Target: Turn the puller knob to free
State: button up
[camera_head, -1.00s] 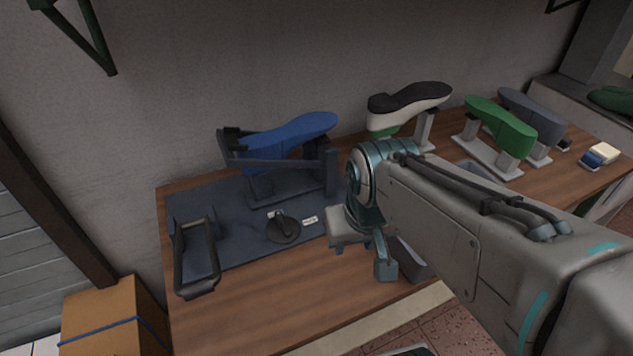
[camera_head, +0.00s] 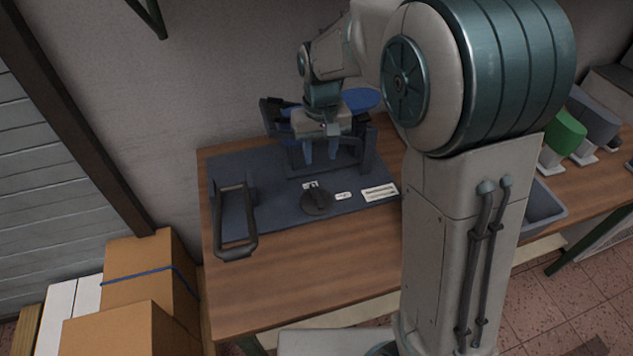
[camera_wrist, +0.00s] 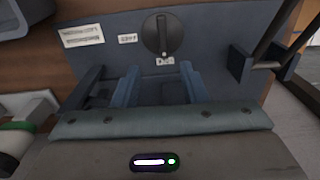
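The puller knob (camera_head: 316,202) is a dark round dial with a raised bar, lying on the blue-grey base plate (camera_head: 285,222). It also shows in the wrist view (camera_wrist: 162,36). The bar runs up and down there, one end toward a small label (camera_wrist: 165,61) below the dial. A second small label (camera_wrist: 128,39) lies to its left; I cannot read either surely. My gripper (camera_head: 320,150) hangs over the plate, behind the knob in the head view. In the wrist view its two fingers (camera_wrist: 160,84) are apart, with nothing between them, below the knob and not touching it.
A blue shoe last (camera_head: 362,100) on a dark stand (camera_head: 368,155) is partly hidden behind my gripper. A dark loop handle (camera_head: 222,246) rises at the plate's left. A larger label (camera_head: 380,193) lies right of the knob. The table front (camera_head: 290,285) is clear.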

aim_at(317, 194)
jog(key=f, duration=0.4)
jog(key=f+p, duration=0.1)
jog(key=f, duration=0.9)
jog(key=shift+w+a+f, duration=0.15)
jog(key=shift+w+a, duration=0.2)
jog(key=shift+a, duration=0.05)
grip_shut()
